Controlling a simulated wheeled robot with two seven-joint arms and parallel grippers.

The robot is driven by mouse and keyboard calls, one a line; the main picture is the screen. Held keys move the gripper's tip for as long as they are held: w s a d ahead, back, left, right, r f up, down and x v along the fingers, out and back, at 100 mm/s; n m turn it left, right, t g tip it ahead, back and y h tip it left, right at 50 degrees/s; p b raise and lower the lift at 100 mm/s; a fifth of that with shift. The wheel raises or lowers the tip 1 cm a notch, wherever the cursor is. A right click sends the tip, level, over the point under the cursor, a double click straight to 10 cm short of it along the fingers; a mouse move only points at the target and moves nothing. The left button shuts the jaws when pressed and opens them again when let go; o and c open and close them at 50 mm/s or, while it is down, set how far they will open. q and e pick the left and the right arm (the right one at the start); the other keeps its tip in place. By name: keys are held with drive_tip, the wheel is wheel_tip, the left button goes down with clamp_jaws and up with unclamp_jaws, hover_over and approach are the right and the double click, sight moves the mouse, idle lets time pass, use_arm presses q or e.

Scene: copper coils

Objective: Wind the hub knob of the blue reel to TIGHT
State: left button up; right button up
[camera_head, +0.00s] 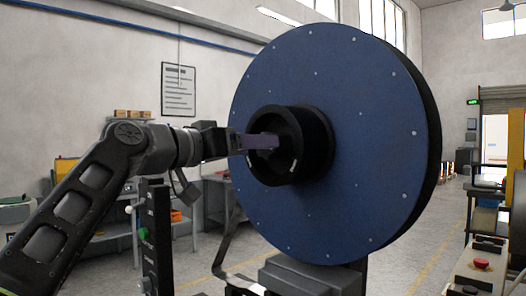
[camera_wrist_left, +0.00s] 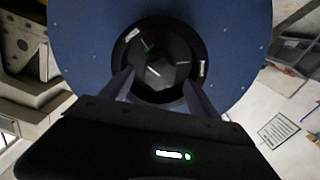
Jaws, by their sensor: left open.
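The blue reel (camera_head: 350,120) stands upright, a large disc with small studs, and fills the middle of the head view. Its black hub ring (camera_head: 312,140) sticks out toward the left. In the left wrist view, the dark faceted hub knob (camera_wrist_left: 165,62) sits inside the ring, with a green mark at its upper left and pale marks on it. Small white labels sit on the ring, too small to read. My left gripper (camera_head: 270,141) reaches the hub from the left. In the wrist view its fingers (camera_wrist_left: 158,82) are apart, with tips at the ring's lower part; contact is unclear.
A black post (camera_head: 156,235) with a green button stands below my left arm. A grey block (camera_head: 310,275) is below the reel. A bench with a red button (camera_head: 481,263) stands at the right. A workbench (camera_head: 218,200) is behind. The floor between is open.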

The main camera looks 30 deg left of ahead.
use_arm(q)
drive_tip(key=v, duration=0.3)
drive_tip(key=shift+s, duration=0.15)
idle(0.5)
